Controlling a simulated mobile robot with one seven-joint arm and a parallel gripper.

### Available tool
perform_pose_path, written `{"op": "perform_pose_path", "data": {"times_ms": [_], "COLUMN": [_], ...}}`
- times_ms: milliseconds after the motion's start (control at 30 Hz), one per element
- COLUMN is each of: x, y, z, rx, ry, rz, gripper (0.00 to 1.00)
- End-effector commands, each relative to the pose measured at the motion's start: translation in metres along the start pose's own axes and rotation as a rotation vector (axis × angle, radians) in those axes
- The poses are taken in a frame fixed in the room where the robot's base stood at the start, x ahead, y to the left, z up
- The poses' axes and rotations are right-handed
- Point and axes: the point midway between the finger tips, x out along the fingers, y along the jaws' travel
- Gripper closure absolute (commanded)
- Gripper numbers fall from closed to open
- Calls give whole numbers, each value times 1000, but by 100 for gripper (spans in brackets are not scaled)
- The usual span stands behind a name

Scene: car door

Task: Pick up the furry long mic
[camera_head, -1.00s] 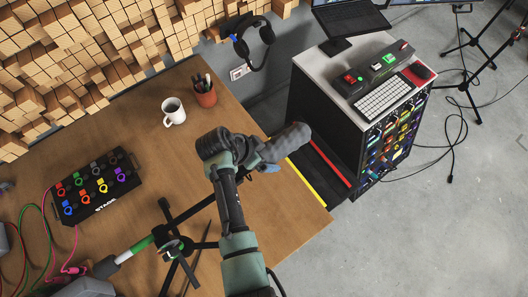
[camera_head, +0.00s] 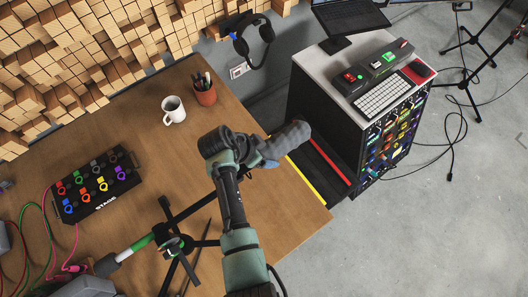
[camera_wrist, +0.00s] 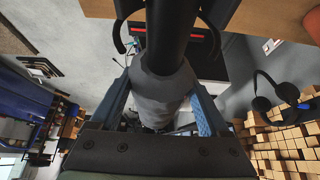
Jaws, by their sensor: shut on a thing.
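The furry long mic (camera_head: 288,140) is a dark grey, fuzzy cylinder, held above the right end of the wooden table. My gripper (camera_head: 262,158) is shut around it, with the furry end pointing to the upper right. In the wrist view the grey mic (camera_wrist: 160,95) sits between the two blue fingers of my gripper (camera_wrist: 163,100). A black shaft runs up from it there. My wrist hides part of the mic in the head view.
The wooden table (camera_head: 150,120) holds a white mug (camera_head: 173,110), a pen cup (camera_head: 204,92), a STAGE box (camera_head: 98,185) and a black stand (camera_head: 175,243). A cabinet (camera_head: 345,65) stands right of it. Headphones (camera_head: 250,40) hang on the wall. Open floor (camera_head: 430,220) lies at right.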

Motion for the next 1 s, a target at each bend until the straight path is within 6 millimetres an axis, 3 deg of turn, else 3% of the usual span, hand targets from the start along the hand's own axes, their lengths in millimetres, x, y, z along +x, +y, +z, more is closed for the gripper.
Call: {"op": "perform_pose_path", "data": {"times_ms": [367,1000], "x": [-14,-88], "y": [-1,-1], "z": [-8,-50], "rx": [2,1], "ry": [2,1], "rz": [-3,-2], "gripper": [89,89]}}
